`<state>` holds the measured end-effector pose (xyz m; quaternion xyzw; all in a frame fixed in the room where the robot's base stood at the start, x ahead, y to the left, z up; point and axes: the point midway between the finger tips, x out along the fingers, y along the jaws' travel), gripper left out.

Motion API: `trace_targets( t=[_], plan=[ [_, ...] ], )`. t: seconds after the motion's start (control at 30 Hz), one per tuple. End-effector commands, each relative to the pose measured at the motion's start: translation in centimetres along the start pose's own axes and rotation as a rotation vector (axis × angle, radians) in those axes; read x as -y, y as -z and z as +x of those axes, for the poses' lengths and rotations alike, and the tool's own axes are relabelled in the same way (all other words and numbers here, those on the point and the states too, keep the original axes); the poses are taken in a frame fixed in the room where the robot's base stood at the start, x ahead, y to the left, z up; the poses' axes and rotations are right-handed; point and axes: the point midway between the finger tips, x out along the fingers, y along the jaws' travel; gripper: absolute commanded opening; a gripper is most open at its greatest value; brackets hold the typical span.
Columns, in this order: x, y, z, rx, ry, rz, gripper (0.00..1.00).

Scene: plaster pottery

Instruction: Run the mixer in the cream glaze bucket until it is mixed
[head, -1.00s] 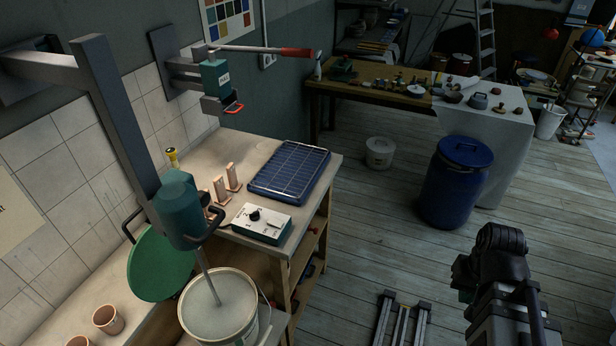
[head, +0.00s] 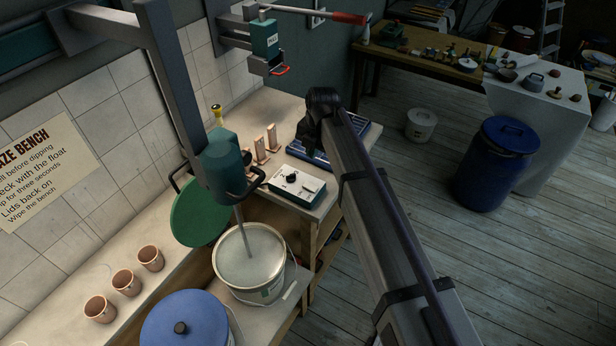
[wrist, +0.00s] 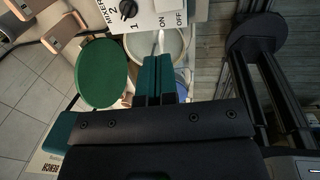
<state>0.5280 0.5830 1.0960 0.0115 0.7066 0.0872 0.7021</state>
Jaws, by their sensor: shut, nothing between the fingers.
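The mixer's teal motor head (head: 224,168) hangs from a grey wall arm, and its thin shaft (head: 243,232) stands in the cream glaze bucket (head: 284,272). The bucket is open; pale glaze (head: 262,240) shows inside. The white mixer control box (head: 285,184) sits on the bench with a black dial (head: 292,178) and a switch marked ON and OFF. The box also fills the top of the wrist view (wrist: 165,16). My gripper (wrist: 158,60) is shut and empty, its teal fingertips pointing toward the box's lower edge. My arm hides the fingers in the head view.
A green lid (head: 196,215) leans by the wall left of the bucket. A blue-lidded bucket (head: 190,310) stands in front. Terracotta cups (head: 124,281) line the bench. Pinkish upright pieces (head: 260,148) and a blue racked tray (head: 360,124) sit behind the box.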

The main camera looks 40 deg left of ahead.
Motion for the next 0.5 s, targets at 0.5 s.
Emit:
trace_targets(
  t=[0.5],
  plan=[
    [0.3, -0.1, 9.0, 0.0, 0.001, 0.005, 0.0]
  ],
)
